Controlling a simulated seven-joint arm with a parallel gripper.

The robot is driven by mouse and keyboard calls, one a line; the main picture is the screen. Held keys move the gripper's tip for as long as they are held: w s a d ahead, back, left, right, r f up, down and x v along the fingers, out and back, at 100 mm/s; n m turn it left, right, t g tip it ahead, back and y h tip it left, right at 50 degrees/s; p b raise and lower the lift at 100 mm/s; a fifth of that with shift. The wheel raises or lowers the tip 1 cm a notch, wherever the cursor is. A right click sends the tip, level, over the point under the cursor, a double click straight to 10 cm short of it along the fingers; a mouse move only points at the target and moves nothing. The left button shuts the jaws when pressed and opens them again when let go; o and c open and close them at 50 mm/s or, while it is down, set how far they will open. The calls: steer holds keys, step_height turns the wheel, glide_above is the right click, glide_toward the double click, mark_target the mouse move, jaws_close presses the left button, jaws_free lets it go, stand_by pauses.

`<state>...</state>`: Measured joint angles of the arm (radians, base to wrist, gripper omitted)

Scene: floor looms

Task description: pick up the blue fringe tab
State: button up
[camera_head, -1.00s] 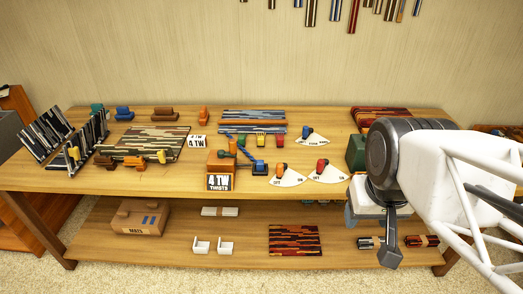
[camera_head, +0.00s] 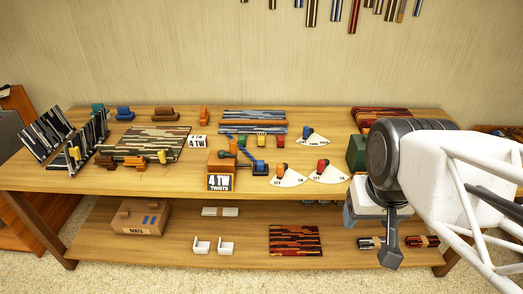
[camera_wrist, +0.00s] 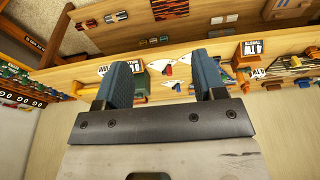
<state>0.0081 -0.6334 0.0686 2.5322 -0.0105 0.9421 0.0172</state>
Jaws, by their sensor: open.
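A row of small fringe tabs hangs at the front edge of a striped mat (camera_head: 253,118) on the table top in the head view. Green (camera_head: 242,140), yellow (camera_head: 261,141) and red (camera_head: 279,140) tabs show clearly. A small blue piece (camera_head: 229,136) at the left end of this row seems to be the blue tab, partly hidden by an orange upright. My gripper (camera_head: 390,245) hangs at the right, in front of the table and well away from the tabs. In the wrist view, its two blue-grey fingers (camera_wrist: 162,66) are apart with nothing between them.
A twisting device with a "4 TW TWISTS" box (camera_head: 220,178) and a blue knob (camera_head: 259,167) stands just in front of the tabs. White dials with orange and red levers (camera_head: 288,178) lie to its right. A green block (camera_head: 356,152) stands near my arm.

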mark_target(260, 167)
steer(key=w+d+f+n+t+h, duration=0.2)
steer(key=w+n+h, duration=0.3)
steer(key=w, duration=0.7)
steer(key=w+d+f+n+t+h, duration=0.25)
steer(key=w+n, duration=0.55)
steer(key=w, duration=0.5)
steer(key=w+a+f+n+t, duration=0.4)
steer(key=w+a+f+n, duration=0.2)
steer(key=w+a+n, duration=0.45)
steer(key=w+a+f+n+y, duration=0.2)
steer(key=w+a+f+n, duration=0.1)
steer(key=a+f+n, duration=0.1)
steer(key=w+a+f+n+t+y, duration=0.1)
steer(key=w+a+f+n+y, duration=0.2)
steer(key=f, duration=0.4)
steer(key=w+a+f+n+t+y, duration=0.1)
steer(key=w+a+f+n+y, duration=0.1)
steer(key=a+f+n, duration=0.3)
steer(key=shift+w+a+f+t, duration=0.25)
steer(key=shift+w+a+f, duration=0.25)
steer(key=shift+a, duration=0.25)
steer(key=shift+a+f+n+y, duration=0.35)
steer(key=shift+a+f, duration=0.05)
steer(key=shift+w, duration=0.15)
